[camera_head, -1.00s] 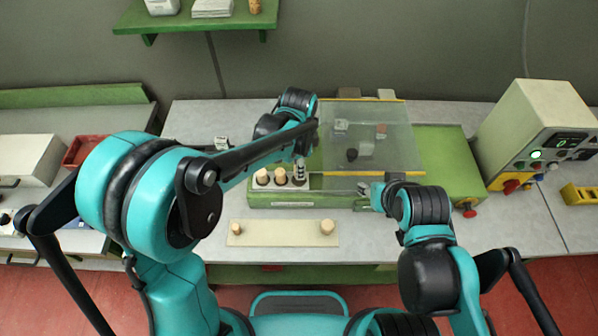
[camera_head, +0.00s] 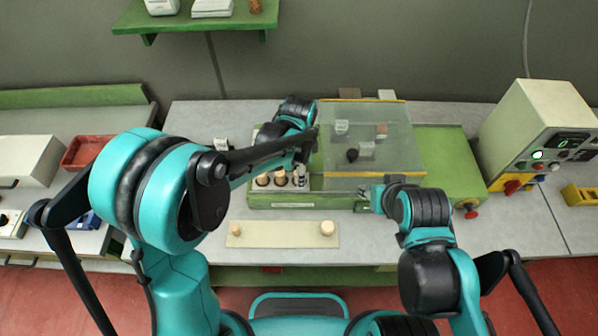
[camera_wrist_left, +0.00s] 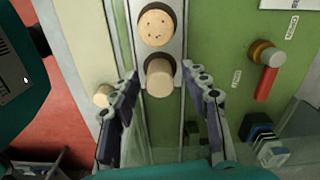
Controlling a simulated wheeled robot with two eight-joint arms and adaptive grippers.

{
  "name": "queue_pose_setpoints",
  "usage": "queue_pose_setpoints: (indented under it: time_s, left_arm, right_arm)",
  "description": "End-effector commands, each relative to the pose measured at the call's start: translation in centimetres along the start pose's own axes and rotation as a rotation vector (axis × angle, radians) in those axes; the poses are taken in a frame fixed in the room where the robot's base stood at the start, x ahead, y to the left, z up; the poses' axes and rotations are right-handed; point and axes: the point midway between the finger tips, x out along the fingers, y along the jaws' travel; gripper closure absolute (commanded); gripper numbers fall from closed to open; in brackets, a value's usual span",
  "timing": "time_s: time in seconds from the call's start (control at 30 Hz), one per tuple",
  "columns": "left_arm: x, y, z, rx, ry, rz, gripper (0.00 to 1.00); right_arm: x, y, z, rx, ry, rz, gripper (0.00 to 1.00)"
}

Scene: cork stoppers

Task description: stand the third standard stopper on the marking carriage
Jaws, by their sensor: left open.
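Three pale cork stoppers stand in a row on the carriage at the front left of the green machine: the left one (camera_head: 262,180), the middle one (camera_head: 280,178) and the right one (camera_head: 299,180). In the left wrist view the middle stopper (camera_wrist_left: 156,28) shows speckled at the top, and the right stopper (camera_wrist_left: 160,77) appears between my fingertips. My left gripper (camera_wrist_left: 160,74) is open, its fingers apart on either side of that stopper, without visible contact. My right gripper (camera_head: 366,198) is by the machine's front edge; its jaws are too small to read.
A clear guard (camera_head: 390,150) covers the machine's middle. A control box (camera_head: 535,125) stands at right. A red lever (camera_wrist_left: 267,82) shows in the left wrist view.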

Motion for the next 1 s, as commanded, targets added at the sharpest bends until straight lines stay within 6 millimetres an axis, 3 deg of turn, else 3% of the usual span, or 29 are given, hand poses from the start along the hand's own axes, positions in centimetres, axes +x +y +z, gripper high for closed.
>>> queue_pose_setpoints:
  time_s: [0.5, 0.7, 0.87, 1.0]
  left_arm:
    - [-10.1, 0.0, 0.0, 0.000, 0.000, 0.000, 0.54]
    - [-12.0, 0.0, 0.0, 0.000, 0.000, 0.000, 0.54]
    - [-12.2, 0.0, 0.1, -0.003, 0.001, -0.001, 0.54]
    - [-13.1, 0.4, 1.7, -0.089, 0.020, -0.033, 0.54]
  right_arm:
    - [-2.0, 0.0, -1.4, 0.000, 0.000, 0.000, 0.60]
    - [-2.2, 0.0, -1.6, 0.000, 0.000, 0.000, 0.60]
    - [-2.2, 0.0, -1.6, 0.000, 0.000, 0.000, 0.60]
    - [-2.2, 0.0, -1.6, 0.000, 0.000, 0.000, 0.60]
